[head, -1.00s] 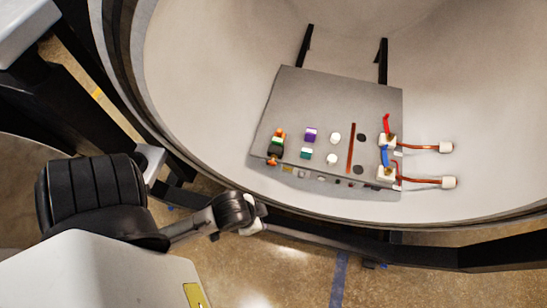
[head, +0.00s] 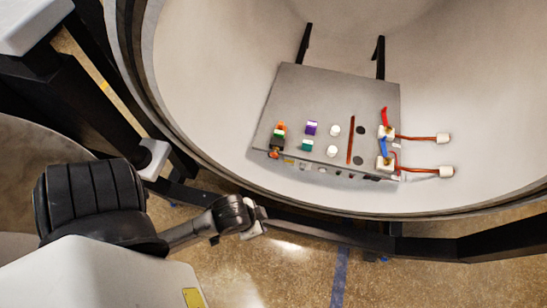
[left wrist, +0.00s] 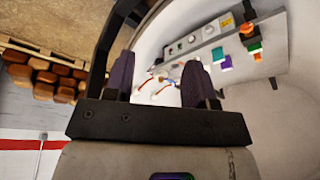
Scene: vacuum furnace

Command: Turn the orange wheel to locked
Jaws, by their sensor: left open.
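A grey panel (head: 325,95) lies inside the pale round chamber in the head view. Orange parts (head: 281,126) sit at its left end, beside green and black pieces. In the left wrist view an orange round part (left wrist: 247,28) shows at the upper right of the panel. I cannot tell its turned position. My left gripper (left wrist: 160,78) is open and empty in the left wrist view, its two dark fingers apart and the orange part off to their right, not between them. In the head view my left arm is outside the chamber's near rim. My right gripper is not in view.
The panel also bears a purple block (head: 311,128), a green block (head: 305,145), white knobs (head: 334,130) and a copper strip (head: 350,140). Red and blue levers and copper rods are at its right. The chamber rim (head: 400,216) lies between my left arm and the panel.

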